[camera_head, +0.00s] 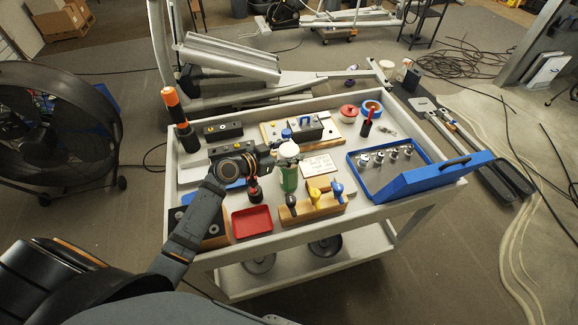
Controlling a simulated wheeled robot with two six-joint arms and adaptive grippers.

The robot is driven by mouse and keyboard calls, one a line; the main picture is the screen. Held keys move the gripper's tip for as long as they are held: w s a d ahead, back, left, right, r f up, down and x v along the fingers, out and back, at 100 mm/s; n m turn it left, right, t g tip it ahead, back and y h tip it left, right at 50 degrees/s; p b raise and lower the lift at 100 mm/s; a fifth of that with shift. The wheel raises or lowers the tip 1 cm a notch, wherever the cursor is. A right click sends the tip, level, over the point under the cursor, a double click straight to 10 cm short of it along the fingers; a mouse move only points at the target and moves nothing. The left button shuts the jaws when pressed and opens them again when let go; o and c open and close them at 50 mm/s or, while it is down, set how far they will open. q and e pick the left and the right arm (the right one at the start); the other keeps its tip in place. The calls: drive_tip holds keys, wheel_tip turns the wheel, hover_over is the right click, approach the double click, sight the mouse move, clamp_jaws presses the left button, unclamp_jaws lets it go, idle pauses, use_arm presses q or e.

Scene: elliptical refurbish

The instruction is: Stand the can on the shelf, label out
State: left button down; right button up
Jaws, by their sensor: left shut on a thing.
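My left gripper (277,156) reaches in over the cart top from the left. It is shut on a green can (289,178) with a pale top, held upright at its upper part. I cannot tell whether the can's base touches the cart, and no label on it can be made out. The cart's lower shelf (235,283) shows below, with two dark round things (325,246) under the top. I cannot tell if this is the shelf meant. My right gripper is not in view.
Around the can stand a red tray (252,221), a wooden block (312,208) with coloured-handled tools, a white card (318,165) and a blue case (420,178) with metal sockets. An orange-and-black bottle (181,120) stands at the cart's far left. A large fan (55,125) is left of the cart.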

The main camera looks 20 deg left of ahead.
use_arm(q)
drive_tip(key=shift+r, duration=0.1)
wheel_tip(320, 180, up, 10)
drive_tip(key=shift+f+b, duration=0.1)
drive_tip(key=shift+b, duration=0.35)
